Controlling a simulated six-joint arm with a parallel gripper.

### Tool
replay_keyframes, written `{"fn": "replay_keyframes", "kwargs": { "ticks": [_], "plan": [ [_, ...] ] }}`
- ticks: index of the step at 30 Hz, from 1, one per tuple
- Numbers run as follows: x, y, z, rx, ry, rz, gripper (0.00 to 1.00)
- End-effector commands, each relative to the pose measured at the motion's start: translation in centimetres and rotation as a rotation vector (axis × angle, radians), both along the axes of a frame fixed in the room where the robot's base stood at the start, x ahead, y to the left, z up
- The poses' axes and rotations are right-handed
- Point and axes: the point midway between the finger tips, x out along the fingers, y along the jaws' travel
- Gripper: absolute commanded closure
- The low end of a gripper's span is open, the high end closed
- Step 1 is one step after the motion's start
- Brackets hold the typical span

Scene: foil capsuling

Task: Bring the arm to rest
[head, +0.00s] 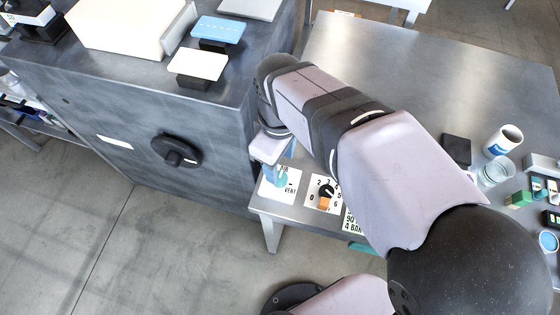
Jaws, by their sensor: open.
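My arm reaches from the lower right across the metal table (430,60) to its front left corner. My gripper (272,156) is at the far end, pointing down over a white card (291,188) with lettering. Its jaws are open, but the fingers are small and partly hidden by the wrist. A light-blue part (281,177) is just below the gripper, over the card. I cannot tell whether they touch. To the right is a white dial plate (316,191) with numbers and an orange-and-black knob (327,196).
A large grey metal cabinet (110,90) with a black round handle (176,151) stands left of the gripper. The table's back half is clear.

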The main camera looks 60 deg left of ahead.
Motion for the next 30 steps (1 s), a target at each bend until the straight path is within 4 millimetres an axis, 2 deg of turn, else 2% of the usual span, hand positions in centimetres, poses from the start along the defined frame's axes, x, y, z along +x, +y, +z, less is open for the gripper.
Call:
{"fn": "replay_keyframes", "kwargs": {
  "ticks": [4, 16, 19, 23, 25, 29, 30],
  "plan": [
    [0.0, 0.0, 0.5, 0.000, 0.000, 0.000, 0.54],
    [0.0, 0.0, 0.6, 0.000, 0.000, 0.000, 0.54],
    [0.8, -0.3, 0.5, -0.001, 0.000, -0.026, 0.54],
    [3.8, -1.7, 0.5, -0.001, 0.000, -0.126, 0.54],
    [6.3, -3.1, 0.4, -0.001, 0.000, -0.217, 0.54],
    [12.0, -7.3, 0.1, -0.002, 0.001, -0.447, 0.54],
    [13.7, -9.0, 0.0, -0.001, 0.000, -0.528, 0.54]
  ]
}}
